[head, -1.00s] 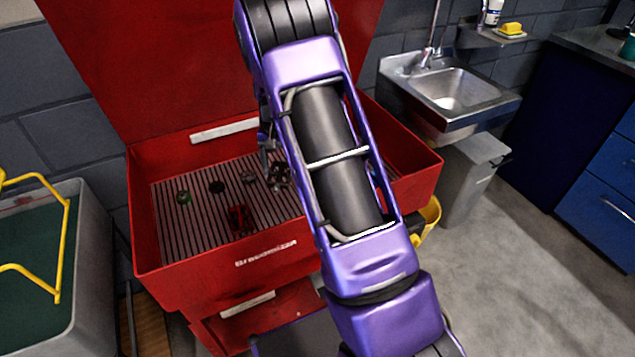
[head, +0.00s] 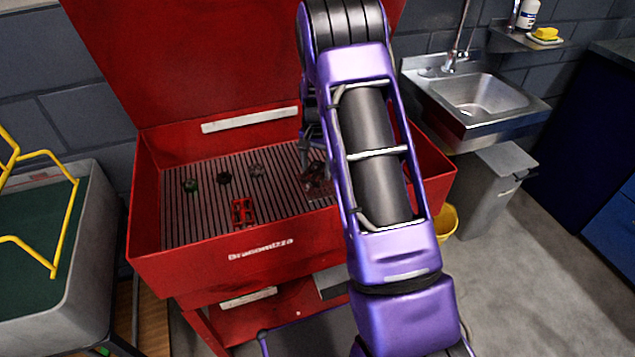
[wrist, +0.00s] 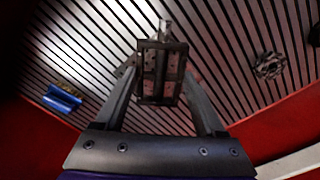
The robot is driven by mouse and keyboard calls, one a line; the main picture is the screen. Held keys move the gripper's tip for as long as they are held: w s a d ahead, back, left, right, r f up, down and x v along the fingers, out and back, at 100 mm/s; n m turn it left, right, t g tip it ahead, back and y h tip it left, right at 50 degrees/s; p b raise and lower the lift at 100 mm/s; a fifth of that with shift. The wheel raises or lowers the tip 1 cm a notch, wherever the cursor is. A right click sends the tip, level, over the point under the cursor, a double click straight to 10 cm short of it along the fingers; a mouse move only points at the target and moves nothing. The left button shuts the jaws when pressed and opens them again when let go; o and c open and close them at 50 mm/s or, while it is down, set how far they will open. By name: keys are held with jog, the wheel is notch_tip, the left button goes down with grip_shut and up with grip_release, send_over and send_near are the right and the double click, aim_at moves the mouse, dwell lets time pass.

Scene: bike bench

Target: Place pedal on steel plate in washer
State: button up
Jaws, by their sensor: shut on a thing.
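My gripper (wrist: 160,80) is shut on a dark, flat pedal (wrist: 162,66) with reddish-brown patches and a stub of axle at its far end. The pedal is between the two fingers, over the slatted steel plate (wrist: 235,25) in the washer. I cannot tell whether it touches the slats. In the head view, my gripper (head: 311,158) is at the right part of the red washer (head: 205,266), with the dark pedal (head: 319,188) below it, partly hidden by my arm. The slatted plate (head: 195,225) is the washer's floor.
A blue object (wrist: 62,98) lies left in the wrist view. The plate's left front is clear. A sink (head: 475,95) stands right.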

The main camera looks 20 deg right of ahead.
aim_at(317, 190)
jog(key=shift+f, duration=2.55)
jog(key=shift+f+b, duration=0.2)
jog(key=shift+b, duration=0.2)
jog(key=o, duration=1.5)
notch_tip(317, 190, up, 12)
jog(key=shift+r+p, duration=0.2)
jog(key=shift+p, duration=0.75)
jog(key=shift+r, duration=0.1)
